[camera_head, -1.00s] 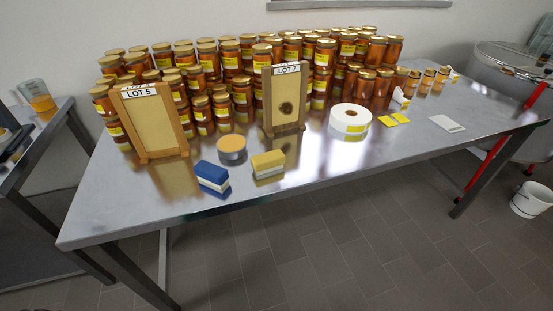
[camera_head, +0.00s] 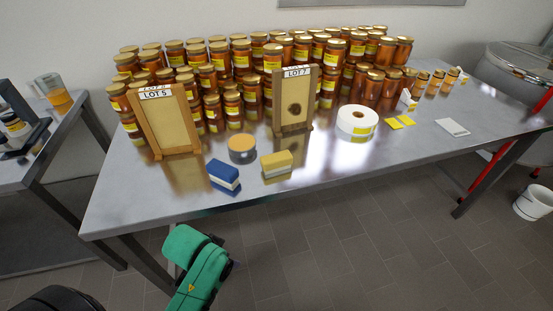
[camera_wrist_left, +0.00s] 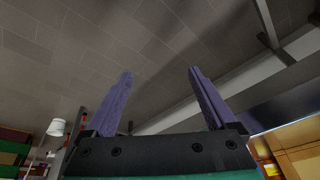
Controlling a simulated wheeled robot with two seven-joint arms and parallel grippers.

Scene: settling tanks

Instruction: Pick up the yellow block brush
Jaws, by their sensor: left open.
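The yellow block brush (camera_head: 277,165) lies near the table's front edge, yellow on top with a pale lower part. A blue block brush (camera_head: 223,176) of the same shape lies just left of it, apart from it. A green part of my left arm (camera_head: 196,267) shows in the head view, below and in front of the table edge, left of the yellow brush. Its fingers cannot be made out there. In the left wrist view my left gripper (camera_wrist_left: 161,84) is open, with two purple fingers apart and nothing between them. My right gripper is not in view.
A grey tin with an orange top (camera_head: 242,149) stands behind the brushes. Two framed boards (camera_head: 166,121) (camera_head: 292,103) and rows of honey jars stand behind. A white roll (camera_head: 357,121) is farther right. The metal table (camera_head: 345,172) is bare along its front right.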

